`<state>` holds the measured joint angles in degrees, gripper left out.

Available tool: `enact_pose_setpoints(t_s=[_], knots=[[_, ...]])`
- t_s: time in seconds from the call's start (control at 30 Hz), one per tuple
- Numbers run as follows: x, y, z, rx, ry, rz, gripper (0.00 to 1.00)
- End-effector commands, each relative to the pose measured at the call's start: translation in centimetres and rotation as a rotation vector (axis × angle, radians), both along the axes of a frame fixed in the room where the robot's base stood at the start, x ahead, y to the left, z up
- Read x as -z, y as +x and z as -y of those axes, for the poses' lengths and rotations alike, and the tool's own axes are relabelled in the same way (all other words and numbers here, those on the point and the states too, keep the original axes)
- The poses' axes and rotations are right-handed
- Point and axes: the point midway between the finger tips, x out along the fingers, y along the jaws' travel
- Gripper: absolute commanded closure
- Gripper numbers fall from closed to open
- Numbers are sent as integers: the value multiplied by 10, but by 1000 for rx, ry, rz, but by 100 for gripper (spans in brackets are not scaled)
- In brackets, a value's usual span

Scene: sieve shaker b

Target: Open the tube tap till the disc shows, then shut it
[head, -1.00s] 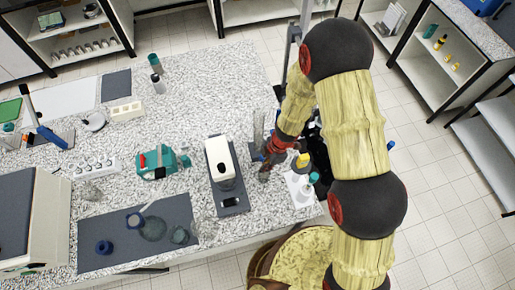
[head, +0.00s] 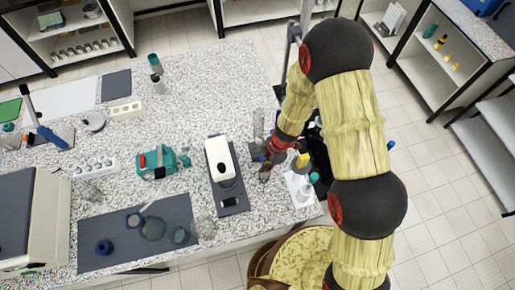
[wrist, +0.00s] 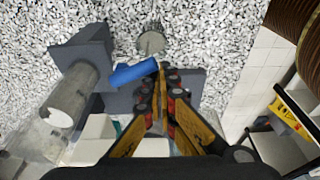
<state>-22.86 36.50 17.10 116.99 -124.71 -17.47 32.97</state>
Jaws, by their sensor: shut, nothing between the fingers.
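A blue bar-shaped handle, apparently the tube tap (wrist: 134,73), lies to the left of my fingertips in the wrist view. My gripper (wrist: 161,68) is shut and empty. Its tips are close to the right end of the handle; I cannot tell whether they touch. A clear grey tube (wrist: 72,97) stands on a dark grey base beside the handle, with a square grey block (wrist: 82,48) at its far end. In the head view my gripper (head: 265,172) is low near the bench's right side.
A white device on a dark mat (head: 221,165) stands just left of my gripper in the head view. A white sheet with small bottles (head: 301,189) lies to the right, near the bench edge. A small glass (wrist: 151,42) stands beyond my fingertips.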

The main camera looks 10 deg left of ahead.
Motion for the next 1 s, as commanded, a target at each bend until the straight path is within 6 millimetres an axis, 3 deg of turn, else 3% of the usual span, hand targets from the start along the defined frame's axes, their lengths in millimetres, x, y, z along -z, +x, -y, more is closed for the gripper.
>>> enact_pose_setpoints(t_s=[1.0], knots=[[0, 16, 11, 1, 0, 0, 100]])
